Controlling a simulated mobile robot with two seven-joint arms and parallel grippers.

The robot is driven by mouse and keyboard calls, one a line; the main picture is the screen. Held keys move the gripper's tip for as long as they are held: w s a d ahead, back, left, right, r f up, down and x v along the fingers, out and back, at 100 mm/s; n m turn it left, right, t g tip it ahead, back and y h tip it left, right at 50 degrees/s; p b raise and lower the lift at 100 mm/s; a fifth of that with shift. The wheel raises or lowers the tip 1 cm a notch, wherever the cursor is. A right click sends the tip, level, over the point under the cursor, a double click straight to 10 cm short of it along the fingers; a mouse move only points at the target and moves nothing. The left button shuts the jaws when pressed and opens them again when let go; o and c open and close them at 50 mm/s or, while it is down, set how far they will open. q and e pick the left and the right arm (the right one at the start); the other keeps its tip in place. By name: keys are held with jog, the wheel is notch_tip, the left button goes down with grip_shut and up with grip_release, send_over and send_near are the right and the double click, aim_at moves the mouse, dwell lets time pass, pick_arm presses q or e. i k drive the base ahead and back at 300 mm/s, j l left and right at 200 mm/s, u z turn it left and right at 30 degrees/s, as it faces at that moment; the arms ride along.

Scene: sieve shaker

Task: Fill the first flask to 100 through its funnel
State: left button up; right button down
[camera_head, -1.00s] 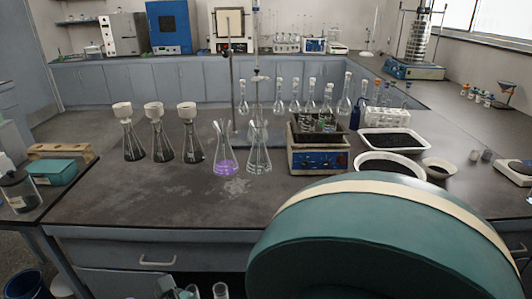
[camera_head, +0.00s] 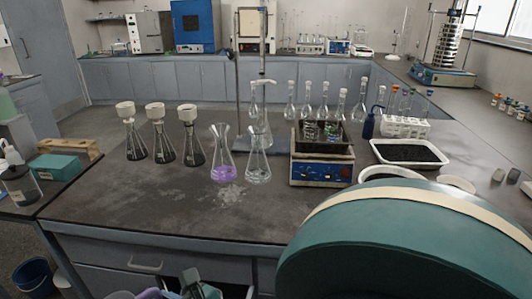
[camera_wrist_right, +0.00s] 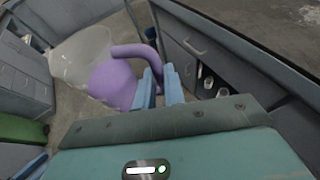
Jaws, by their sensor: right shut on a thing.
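Three conical flasks with white funnels in their necks stand in a row on the bench's left part: a left one (camera_head: 135,142), a middle one (camera_head: 162,144) and a right one (camera_head: 192,143). Their lower parts look dark. I cannot tell which is the first. My right gripper (camera_wrist_right: 160,85) is shut on the purple handle of a jug (camera_wrist_right: 112,80) with a wide translucent rim, seen in the right wrist view, away from the flasks. In the head view, part of it shows purple at the bottom edge. Its contents are unclear. My left gripper is out of view.
A flask with purple liquid (camera_head: 222,160) and a clear flask (camera_head: 258,162) stand right of the funnels. A heater box (camera_head: 320,172) and a tray of dark grains (camera_head: 409,164) are farther right. The bench's front left is clear.

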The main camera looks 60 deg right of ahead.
aim_at(257, 139)
jog(key=k+l, duration=0.15)
jog(key=l, duration=0.25)
jog(key=k+l, duration=0.15)
jog(key=l, duration=0.2)
jog(key=k+l, duration=0.15)
jog(key=l, duration=0.25)
jog(key=k+l, duration=0.15)
jog(key=l, duration=0.25)
